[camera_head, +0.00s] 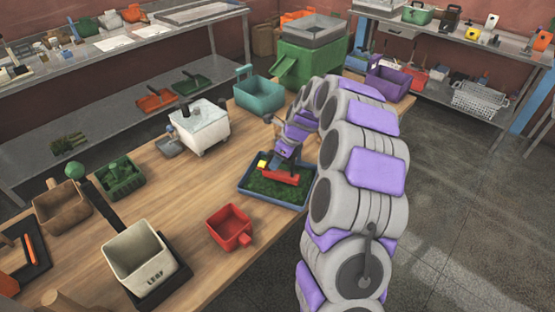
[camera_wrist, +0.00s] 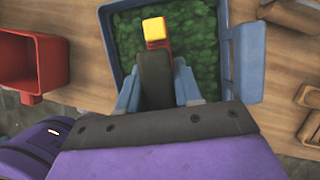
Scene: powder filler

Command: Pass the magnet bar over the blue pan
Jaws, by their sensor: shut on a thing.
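The blue pan (camera_head: 244,190) sits on the wooden table, filled with green leafy bits; its rim shows in the wrist view (camera_wrist: 228,50). My gripper (camera_head: 284,163) is over the pan, pointing down. In the wrist view my gripper (camera_wrist: 157,82) is shut on the dark handle of the magnet bar (camera_wrist: 154,32), whose yellow end shows ahead of the fingers. In the head view the red magnet bar (camera_head: 280,174) lies across the green bits. I cannot tell whether it touches them. My jaws hide part of the pan.
A red scoop (camera_head: 230,227) stands left of the pan in front. A white bin (camera_head: 203,128) and a teal bin (camera_head: 260,93) stand behind it. A cream box marked LEAF (camera_head: 140,262) is at front left. Bare table lies between pan and white bin.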

